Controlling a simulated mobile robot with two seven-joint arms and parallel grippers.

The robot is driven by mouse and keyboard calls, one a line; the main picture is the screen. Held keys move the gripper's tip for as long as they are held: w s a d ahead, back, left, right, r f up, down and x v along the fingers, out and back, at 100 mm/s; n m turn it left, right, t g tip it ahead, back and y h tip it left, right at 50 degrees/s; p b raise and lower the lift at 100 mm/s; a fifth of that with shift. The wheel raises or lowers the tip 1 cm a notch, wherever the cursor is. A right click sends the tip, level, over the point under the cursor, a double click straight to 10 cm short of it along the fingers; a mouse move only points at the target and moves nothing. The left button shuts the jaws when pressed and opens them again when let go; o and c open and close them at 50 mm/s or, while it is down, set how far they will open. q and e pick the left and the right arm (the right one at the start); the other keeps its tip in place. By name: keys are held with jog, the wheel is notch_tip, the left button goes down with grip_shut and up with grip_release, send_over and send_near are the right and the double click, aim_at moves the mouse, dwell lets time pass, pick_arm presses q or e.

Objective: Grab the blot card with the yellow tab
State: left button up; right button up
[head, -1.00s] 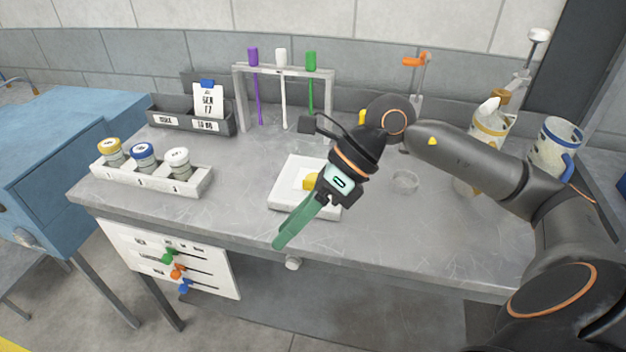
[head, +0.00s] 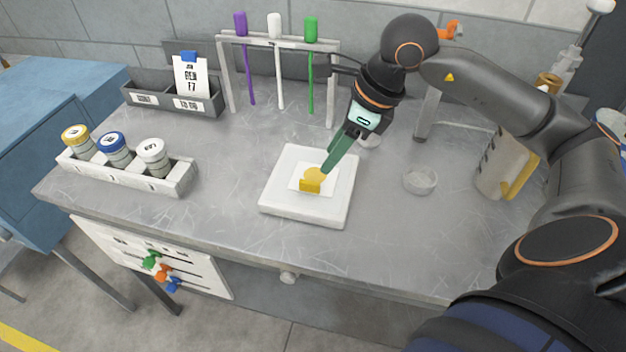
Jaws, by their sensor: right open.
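The blot card (head: 328,182) is a small white card with a yellow tab (head: 310,186) at its front edge and a yellow-orange blot on it. It lies on a thick white square pad (head: 335,212) in the middle of the bench. My right gripper (head: 326,170) has green fingers that point down and left, with the tips at the blot just behind the tab. It is open, and I cannot tell whether the tips touch the card. My left gripper is not in view.
A rack (head: 283,42) with purple, white and green dippers stands behind the pad. A tray of capped jars (head: 130,172) is at left, with a dark bin (head: 172,100) behind it. A small clear dish (head: 420,181) and a jug (head: 503,165) are at right.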

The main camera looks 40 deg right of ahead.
aim_at(316, 183)
jog(key=x, duration=0.3)
jog(key=shift+a+f+b, duration=0.1)
jog(key=shift+f+b, duration=0.1)
jog(key=shift+b, duration=0.2)
jog(key=b+x, duration=0.2)
jog(key=x, duration=0.3)
jog(key=shift+s, duration=0.2)
jog(key=shift+w+f, duration=0.15)
jog(key=shift+f, duration=0.1)
jog(key=shift+c, duration=0.4)
grip_shut()
